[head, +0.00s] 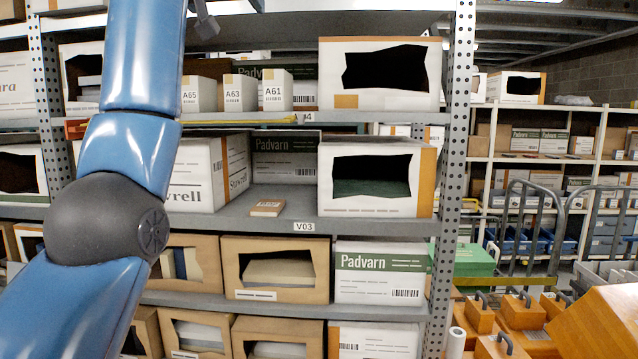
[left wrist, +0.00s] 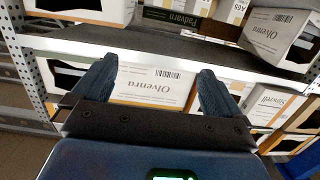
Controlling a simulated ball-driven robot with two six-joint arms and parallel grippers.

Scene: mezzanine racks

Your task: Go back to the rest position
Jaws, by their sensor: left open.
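My left arm rises across the left of the head view. A small dark part of my left gripper (head: 205,22) shows at the top edge, in front of the upper shelf; the rest is out of frame. In the left wrist view the left gripper (left wrist: 155,88) is open, its two dark ribbed fingers wide apart with nothing held. Beyond the fingers, a white Olvenra box (left wrist: 152,88) stands on a shelf below a bare shelf board (left wrist: 170,45). I cannot tell how far the fingers are from the rack. My right gripper is not in view.
A perforated rack post (head: 457,110) stands right of the shelves. The V03 shelf (head: 240,222) holds a small flat brown box (head: 267,208) between larger cartons. Orange weights (head: 480,315) and a green box (head: 474,262) stand at the lower right.

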